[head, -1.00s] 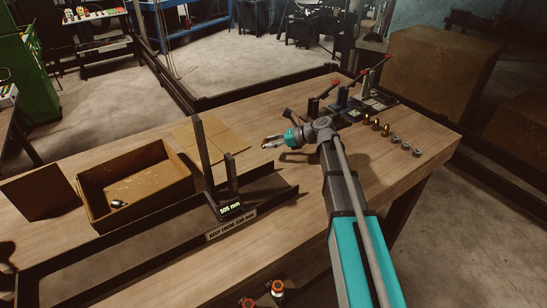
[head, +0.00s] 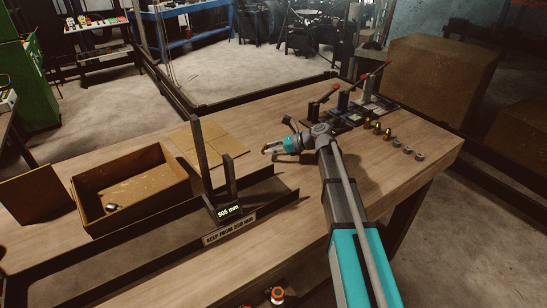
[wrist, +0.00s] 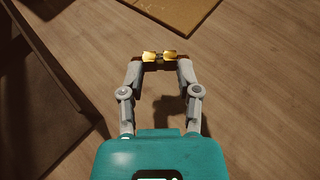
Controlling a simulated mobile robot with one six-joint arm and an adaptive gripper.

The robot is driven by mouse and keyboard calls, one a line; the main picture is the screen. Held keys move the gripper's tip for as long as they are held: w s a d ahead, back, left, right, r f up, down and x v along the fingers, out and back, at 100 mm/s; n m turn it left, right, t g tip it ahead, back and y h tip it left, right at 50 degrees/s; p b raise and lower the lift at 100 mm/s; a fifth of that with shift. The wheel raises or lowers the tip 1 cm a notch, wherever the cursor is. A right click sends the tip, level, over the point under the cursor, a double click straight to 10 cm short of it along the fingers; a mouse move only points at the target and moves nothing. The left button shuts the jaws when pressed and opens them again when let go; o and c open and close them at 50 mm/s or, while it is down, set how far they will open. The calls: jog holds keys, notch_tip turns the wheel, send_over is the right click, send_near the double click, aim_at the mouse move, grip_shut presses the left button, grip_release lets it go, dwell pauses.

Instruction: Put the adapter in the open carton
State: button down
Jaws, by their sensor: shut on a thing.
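My gripper (head: 267,150) is above the wooden bench, right of the flat cardboard sheet. In the wrist view my gripper (wrist: 160,58) is shut on a small brass adapter (wrist: 150,57), held crosswise between the fingertips with its ends showing brightly. The open carton (head: 172,197) stands at the left of the bench in the head view, some way left of my gripper and beyond the upright gauge posts. A small silvery fitting (head: 112,208) lies inside it. The carton is not clearly seen in the wrist view.
A dark measuring trough (head: 270,200) with two upright posts (head: 200,155) and a 505 mm display stands between gripper and carton. A flat cardboard sheet (head: 228,143) lies behind it. Brass fittings (head: 377,128), grey rings (head: 408,152) and red-tipped lever clamps (head: 343,100) are at right.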

aim_at(272, 160)
jog(key=shift+w+f+b, duration=0.1)
jog(key=shift+f+b, duration=1.3)
jog(key=shift+f, duration=0.25)
jog(key=shift+f, duration=0.15)
jog(key=shift+c, duration=1.6)
grip_release()
jog(key=shift+r, duration=0.25)
jog(key=p+v, duration=0.4)
jog(key=v, duration=0.6)
jog(key=shift+d+r, duration=0.1)
jog(key=shift+d, duration=0.2)
jog(key=shift+d+r+p, duration=0.15)
jog(key=shift+d+p, duration=0.2)
jog(key=shift+d, duration=0.3)
